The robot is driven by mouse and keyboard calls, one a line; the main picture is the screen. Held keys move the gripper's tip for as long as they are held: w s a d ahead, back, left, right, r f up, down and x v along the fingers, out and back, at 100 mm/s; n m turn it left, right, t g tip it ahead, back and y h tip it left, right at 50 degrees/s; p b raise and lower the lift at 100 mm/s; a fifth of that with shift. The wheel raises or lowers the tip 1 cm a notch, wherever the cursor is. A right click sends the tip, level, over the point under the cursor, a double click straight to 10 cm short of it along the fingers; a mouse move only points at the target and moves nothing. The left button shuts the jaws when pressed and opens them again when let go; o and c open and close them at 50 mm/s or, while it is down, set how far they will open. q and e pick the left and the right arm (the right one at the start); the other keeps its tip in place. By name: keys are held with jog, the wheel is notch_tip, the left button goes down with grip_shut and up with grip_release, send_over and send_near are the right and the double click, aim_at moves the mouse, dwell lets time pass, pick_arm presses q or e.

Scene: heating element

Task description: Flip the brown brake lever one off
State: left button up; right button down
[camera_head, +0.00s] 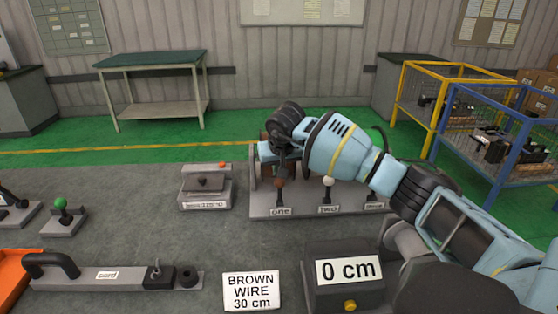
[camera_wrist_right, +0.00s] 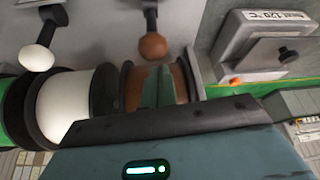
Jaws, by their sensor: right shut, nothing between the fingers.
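The brown brake lever one (camera_head: 280,184) stands on the grey spool stand (camera_head: 262,211) above the label "one". Its round brown knob (camera_wrist_right: 152,46) shows uncovered in the right wrist view, just beyond the fingertips. My right gripper (camera_wrist_right: 157,86) is shut and empty, in front of the brown wire spool (camera_wrist_right: 185,80) and apart from the knob. In the head view my right arm reaches over the stand and hides most of the spools; its fingertips are hard to make out there. My left gripper is not in view.
The white lever two (camera_head: 328,184) stands right of lever one, near the white spool (camera_wrist_right: 72,104). A heating unit (camera_head: 206,188) with an orange button is left of the stand. A "0 cm" box (camera_head: 348,270) and a "BROWN WIRE 30 cm" sign (camera_head: 251,291) are in front.

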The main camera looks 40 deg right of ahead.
jog(key=shift+w+d+f, duration=0.1)
jog(key=shift+w+f, duration=0.2)
jog(key=shift+f, duration=0.35)
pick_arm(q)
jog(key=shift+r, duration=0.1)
pick_arm(e)
jog(key=shift+s+r, duration=0.1)
jog(key=shift+s, duration=0.05)
